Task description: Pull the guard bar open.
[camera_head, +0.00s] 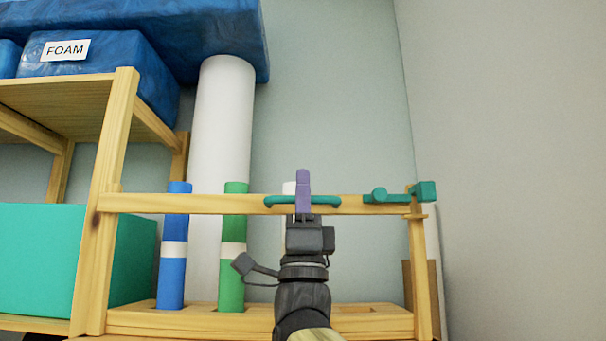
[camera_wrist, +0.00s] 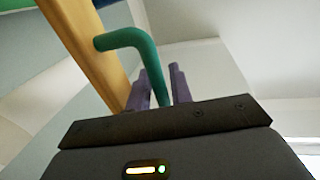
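The guard bar (camera_head: 236,204) is a horizontal wooden rail across the front of the roll rack, and it also shows in the wrist view (camera_wrist: 88,50). A teal handle (camera_head: 328,201) is fixed to its front. In the wrist view the bent handle (camera_wrist: 148,62) runs down between the two purple fingers of my gripper (camera_wrist: 160,90). The fingers are open, with a small gap showing between the handle and the right finger. In the head view my gripper (camera_head: 303,190) stands in front of the handle and hides its middle. The bar lies across the rack, its right end at the right post.
A blue roll (camera_head: 173,275), a green roll (camera_head: 232,280) and a partly hidden white one stand behind the bar. A wall (camera_head: 510,170) is close on the right.

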